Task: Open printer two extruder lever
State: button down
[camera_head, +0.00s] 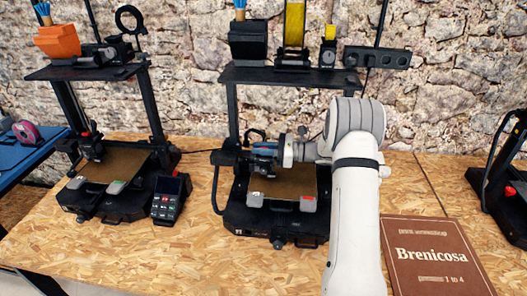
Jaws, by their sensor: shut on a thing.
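A black 3D printer (232,97) stands in the middle of the bench, with a brown print bed (283,183). My gripper (268,152) reaches in from the right to the print head, next to a blue part (262,146). It is shut on what appears to be the extruder lever at the print head. The lever itself is mostly hidden by the gripper, and its angle cannot be told. My white arm covers the printer's right side. No number shows on this printer.
Another black printer (151,107) with a control screen (169,198) stands to the left. Part of a further printer (497,190) shows at the right edge. The wooden bench (190,255) is clear at the front left.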

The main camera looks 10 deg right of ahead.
jog(key=shift+s+a+f+n+b, duration=0.1)
jog(key=shift+s+f+n+b, duration=0.15)
jog(key=shift+f+n+b, duration=0.6)
jog(key=shift+s+r+n+b, duration=0.15)
jog(key=shift+r+n+b, duration=0.3)
jog(key=shift+n+b, duration=0.7)
jog(key=c, duration=1.5)
grip_release()
jog(key=shift+r, duration=0.1)
jog(key=shift+o, duration=0.2)
jog(key=b+v, duration=0.1)
jog(key=v, duration=0.6)
jog(key=shift+d, duration=0.3)
jog(key=shift+s, duration=0.1)
